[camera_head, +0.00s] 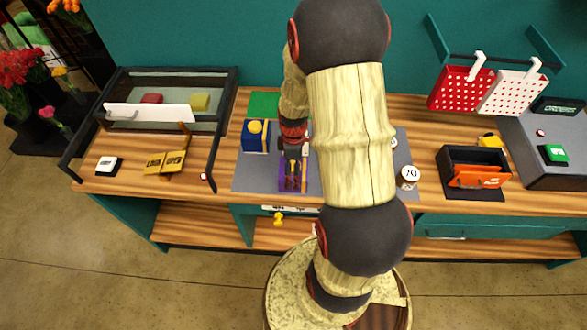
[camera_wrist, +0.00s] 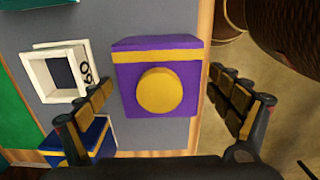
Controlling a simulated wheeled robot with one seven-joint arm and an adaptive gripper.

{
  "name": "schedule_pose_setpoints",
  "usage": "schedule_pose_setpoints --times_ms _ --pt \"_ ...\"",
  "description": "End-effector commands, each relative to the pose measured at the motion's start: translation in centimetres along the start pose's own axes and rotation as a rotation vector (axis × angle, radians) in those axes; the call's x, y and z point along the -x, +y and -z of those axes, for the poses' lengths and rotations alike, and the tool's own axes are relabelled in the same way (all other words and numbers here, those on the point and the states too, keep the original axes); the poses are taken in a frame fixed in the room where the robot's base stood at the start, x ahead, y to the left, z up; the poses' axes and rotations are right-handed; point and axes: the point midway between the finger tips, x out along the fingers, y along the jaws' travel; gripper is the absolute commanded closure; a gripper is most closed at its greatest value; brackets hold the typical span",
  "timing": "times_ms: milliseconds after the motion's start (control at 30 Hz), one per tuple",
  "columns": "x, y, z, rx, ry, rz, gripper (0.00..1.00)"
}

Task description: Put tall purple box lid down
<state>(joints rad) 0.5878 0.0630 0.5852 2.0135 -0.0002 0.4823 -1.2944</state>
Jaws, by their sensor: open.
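The purple box lid (camera_wrist: 128,92) fills the middle of the wrist view, with a round yellow knob (camera_wrist: 158,91) and a yellow band near its far edge. Whether it sits on a tall box cannot be told. My gripper (camera_wrist: 160,78) is open, with one finger on each side of the purple top and gaps visible. In the head view the purple thing (camera_head: 293,184) is on the grey mat, partly hidden by my gripper (camera_head: 293,160) above it.
A blue box with a yellow knob (camera_head: 256,135) stands left of the purple one; it also shows in the wrist view (camera_wrist: 95,140). A white square frame marked 60 (camera_wrist: 60,74) is close by. A white round piece marked 70 (camera_head: 410,176) and an open black box (camera_head: 474,168) are right.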

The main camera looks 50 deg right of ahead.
Motion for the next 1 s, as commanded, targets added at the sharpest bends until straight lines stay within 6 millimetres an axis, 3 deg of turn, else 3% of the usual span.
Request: schedule_pose_setpoints --times_ms 400,733,867,1000 --pt "8.1 0.1 0.0 0.000 0.002 -0.006 0.08" --pt "11.8 0.0 0.1 -0.003 0.002 -0.005 0.08" --pt "14.5 -0.9 1.8 -0.046 0.016 -0.044 0.08" --pt "20.2 -4.3 5.3 -0.169 0.072 -0.126 0.08"
